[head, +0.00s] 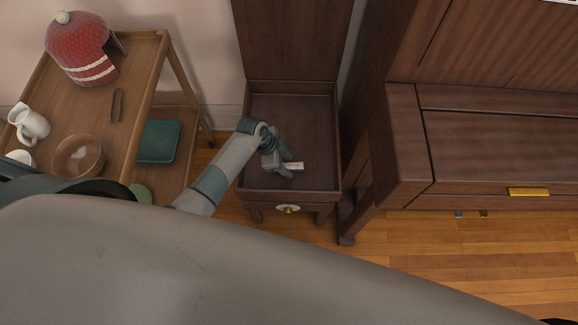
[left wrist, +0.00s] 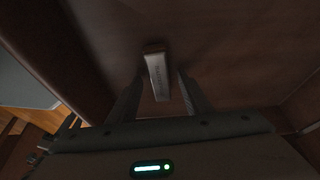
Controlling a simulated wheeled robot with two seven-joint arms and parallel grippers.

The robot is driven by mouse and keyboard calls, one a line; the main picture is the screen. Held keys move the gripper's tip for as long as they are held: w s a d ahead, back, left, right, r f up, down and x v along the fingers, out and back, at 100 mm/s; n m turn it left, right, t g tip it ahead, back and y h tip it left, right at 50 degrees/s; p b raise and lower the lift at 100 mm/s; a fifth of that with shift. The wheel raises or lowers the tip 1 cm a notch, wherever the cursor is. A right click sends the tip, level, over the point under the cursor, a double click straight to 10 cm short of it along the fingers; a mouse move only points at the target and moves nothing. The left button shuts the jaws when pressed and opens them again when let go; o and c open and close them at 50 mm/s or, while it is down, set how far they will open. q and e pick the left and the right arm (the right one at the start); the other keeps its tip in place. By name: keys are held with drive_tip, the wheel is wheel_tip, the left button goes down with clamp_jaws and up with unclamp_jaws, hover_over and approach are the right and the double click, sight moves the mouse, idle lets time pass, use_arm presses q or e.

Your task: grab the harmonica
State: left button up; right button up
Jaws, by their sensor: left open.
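The harmonica (head: 295,166) is a small pale bar lying in the dark wooden open-topped box (head: 315,183). In the left wrist view the harmonica (left wrist: 157,75) shows as a light grey block with faint lettering, seen end-on between the fingers. My left gripper (head: 289,168) is down inside the box, at the harmonica. In the left wrist view its two open fingers (left wrist: 158,98) stand on either side of the harmonica, with a gap visible on each side. In the head view the fingers hide part of the harmonica. My right gripper is in neither view.
The box has raised walls and a tall back panel (head: 292,40). A large wooden cabinet (head: 405,150) stands close on the right. On the left, a wooden cart (head: 150,75) holds a red knitted cover (head: 78,50), a white jug (head: 30,124) and a brown bowl (head: 78,157).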

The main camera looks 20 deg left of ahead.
use_arm(q)
drive_tip(key=shift+f, duration=0.25)
idle(0.7)
clamp_jaws()
